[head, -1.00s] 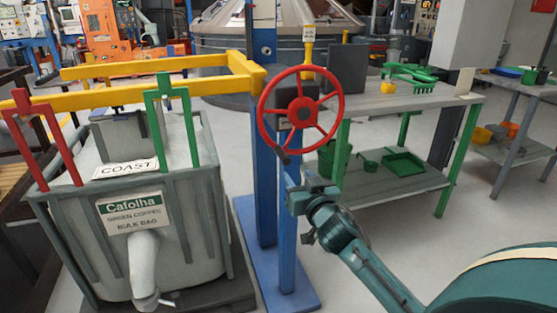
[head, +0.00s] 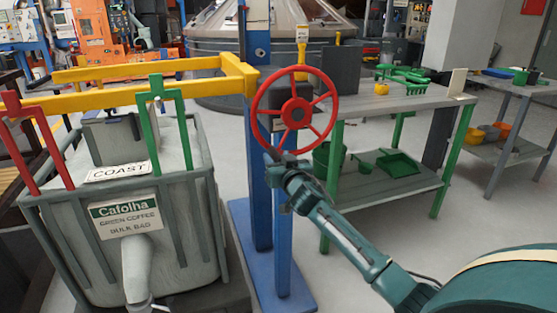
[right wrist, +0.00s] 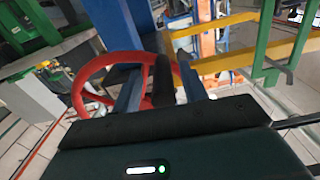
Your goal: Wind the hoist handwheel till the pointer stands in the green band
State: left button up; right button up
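The red handwheel (head: 297,113) is mounted on the blue hoist post (head: 258,170), facing me. My right gripper (head: 274,160) is at the wheel's lower left rim. The wheel rim (right wrist: 85,80) curves away to the left there. I cannot make out the pointer or the green band. My left gripper is out of view.
A yellow beam (head: 150,90) with red and green hooks runs left from the post above a grey bulk bag bin (head: 190,230). A grey bench (head: 400,103) with green legs stands close behind the wheel on the right. Floor is free between post and bench.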

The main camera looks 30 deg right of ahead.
grip_shut()
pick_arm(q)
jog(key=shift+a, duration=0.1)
pick_arm(e)
jog(key=shift+s+d+f, duration=0.1)
jog(key=shift+d+f, duration=0.05)
jog(key=shift+d, duration=0.2)
dwell(0.6)
